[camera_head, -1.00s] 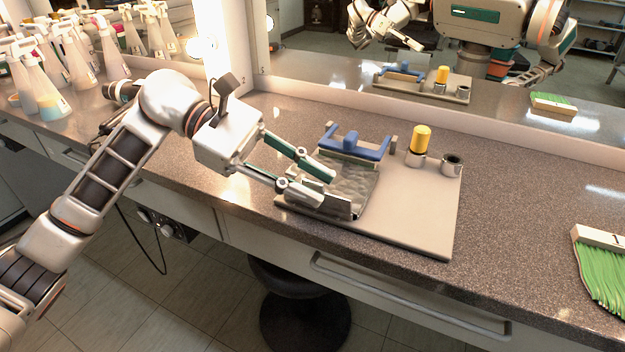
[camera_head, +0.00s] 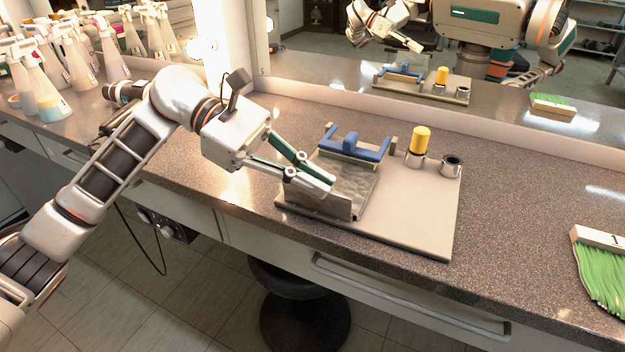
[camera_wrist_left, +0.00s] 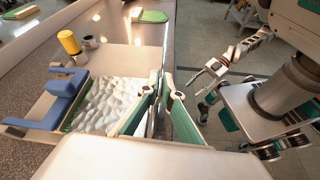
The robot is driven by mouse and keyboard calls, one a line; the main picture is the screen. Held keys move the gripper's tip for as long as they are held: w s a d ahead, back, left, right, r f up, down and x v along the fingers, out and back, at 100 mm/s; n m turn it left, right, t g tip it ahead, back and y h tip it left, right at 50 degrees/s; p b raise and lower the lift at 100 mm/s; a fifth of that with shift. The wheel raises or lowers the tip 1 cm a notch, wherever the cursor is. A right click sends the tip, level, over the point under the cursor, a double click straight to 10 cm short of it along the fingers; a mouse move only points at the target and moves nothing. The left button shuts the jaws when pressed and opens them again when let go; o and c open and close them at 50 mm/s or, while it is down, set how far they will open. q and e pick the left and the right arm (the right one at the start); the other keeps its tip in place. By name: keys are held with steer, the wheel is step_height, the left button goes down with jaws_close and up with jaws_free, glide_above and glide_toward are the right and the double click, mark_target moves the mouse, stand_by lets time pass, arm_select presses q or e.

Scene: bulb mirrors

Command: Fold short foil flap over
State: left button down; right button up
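A crinkled grey foil sheet (camera_head: 345,183) lies on the beige board, its back edge under a blue clamp (camera_head: 352,146). A short strip of foil stands up as a flap (camera_head: 343,211) along its front edge. My left gripper (camera_head: 331,186) reaches in from the left, its fingers closed together at the flap's top edge. The left wrist view shows those fingers (camera_wrist_left: 163,82) at the edge of the foil (camera_wrist_left: 107,100), with a thin grey strip between them.
The beige board (camera_head: 415,215) also carries a yellow-topped cylinder (camera_head: 421,140) and a small metal cup (camera_head: 451,167). A green brush (camera_head: 603,270) lies at the right. Spray bottles (camera_head: 60,75) stand at the left. A mirror backs the counter.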

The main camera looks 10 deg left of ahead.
arm_select(q)
steer(key=shift+w+d+n+g, duration=0.25)
steer(key=shift+w+n+g, duration=0.45)
steer(key=shift+w+n, duration=0.25)
steer(key=shift+w+d+f+n+y+b, duration=0.1)
steer(key=shift+w+n+y+b, duration=0.15)
steer(key=shift+n+b, duration=0.25)
steer(key=shift+w+d+n+g+b, duration=0.1)
steer(key=shift+w+n+g+b, duration=0.1)
steer(key=shift+n+g+b, duration=0.3)
steer(key=shift+w, duration=0.1)
arm_select(e)
steer(key=shift+w+a+r+m, duration=0.3)
steer(key=shift+w+a+r, duration=0.1)
steer(key=shift+a+r, duration=0.25)
steer(key=shift+s+f, duration=0.1)
steer(key=shift+f, duration=0.1)
arm_select(q)
steer(key=c, duration=2.2)
jaws_free()
steer(key=shift+c, duration=0.2)
